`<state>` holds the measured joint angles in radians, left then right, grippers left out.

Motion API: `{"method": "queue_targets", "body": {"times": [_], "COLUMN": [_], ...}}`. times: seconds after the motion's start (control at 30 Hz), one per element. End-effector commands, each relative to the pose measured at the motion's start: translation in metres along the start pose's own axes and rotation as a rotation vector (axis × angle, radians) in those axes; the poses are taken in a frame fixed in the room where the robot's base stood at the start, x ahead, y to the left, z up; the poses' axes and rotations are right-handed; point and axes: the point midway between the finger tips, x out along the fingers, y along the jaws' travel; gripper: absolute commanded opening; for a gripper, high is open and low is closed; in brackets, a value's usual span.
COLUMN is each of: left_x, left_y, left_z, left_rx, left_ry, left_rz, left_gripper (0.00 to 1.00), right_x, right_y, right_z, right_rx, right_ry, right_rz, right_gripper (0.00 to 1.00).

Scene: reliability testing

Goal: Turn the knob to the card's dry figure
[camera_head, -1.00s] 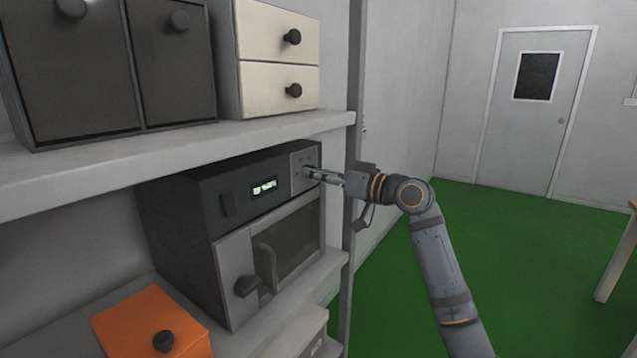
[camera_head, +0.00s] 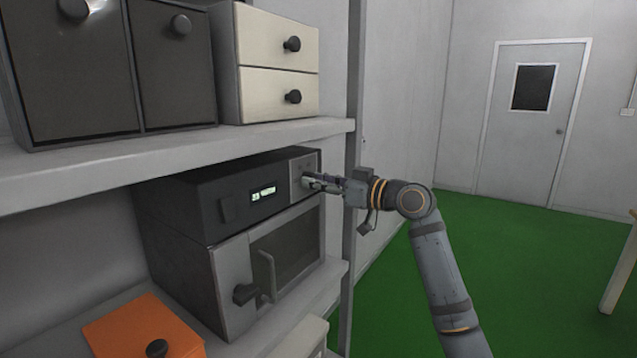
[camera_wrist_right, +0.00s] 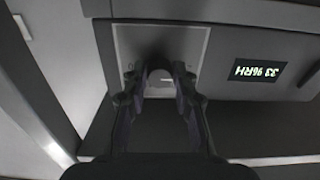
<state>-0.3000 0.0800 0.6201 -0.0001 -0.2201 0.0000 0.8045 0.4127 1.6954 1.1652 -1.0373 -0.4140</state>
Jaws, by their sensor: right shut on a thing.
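The grey test cabinet (camera_head: 170,230) stands on a shelf. Its control strip has a small lit display (camera_head: 263,194). The display (camera_wrist_right: 261,74) appears upside down in the right wrist view and seems to read 33 %RH. The knob (camera_wrist_right: 160,76) is on the light square panel (camera_wrist_right: 193,42); the fingers mostly hide it. My right gripper (camera_head: 311,182) is at this panel, its two fingers closed around the knob. It also shows in the right wrist view (camera_wrist_right: 160,82). I see no card. My left gripper is out of view.
The upper shelf (camera_head: 200,155) runs just above the cabinet and carries dark and cream drawer units. A door handle (camera_head: 267,275) sticks out below the panel. A shelf post (camera_head: 352,200) stands behind the gripper. An orange box (camera_head: 125,320) is below. Open green floor lies right.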

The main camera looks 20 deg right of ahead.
Motion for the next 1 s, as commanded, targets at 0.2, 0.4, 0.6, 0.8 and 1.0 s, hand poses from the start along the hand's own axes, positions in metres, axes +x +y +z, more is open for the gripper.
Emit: {"method": "queue_targets", "body": {"times": [0.2,0.4,0.6,0.8,1.0], "left_x": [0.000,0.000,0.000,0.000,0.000], "left_y": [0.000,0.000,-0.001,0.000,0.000], "left_z": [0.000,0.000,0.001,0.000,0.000], "left_rx": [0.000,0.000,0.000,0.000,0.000], "left_ry": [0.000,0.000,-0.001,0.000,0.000], "left_rz": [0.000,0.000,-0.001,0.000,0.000], "left_gripper": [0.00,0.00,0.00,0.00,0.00], "right_x": [0.000,0.000,-0.003,-0.036,-0.075], "right_y": [0.000,0.000,0.001,0.001,0.002], "right_z": [0.002,0.001,0.001,0.002,0.003], "right_rx": [0.002,0.002,0.001,-0.005,-0.005], "right_ry": [-0.005,-0.002,-0.001,-0.007,-0.008], "right_rz": [-0.001,-0.001,0.001,0.005,0.006], "right_gripper": [0.42,0.50,0.50,0.50,0.50]}}
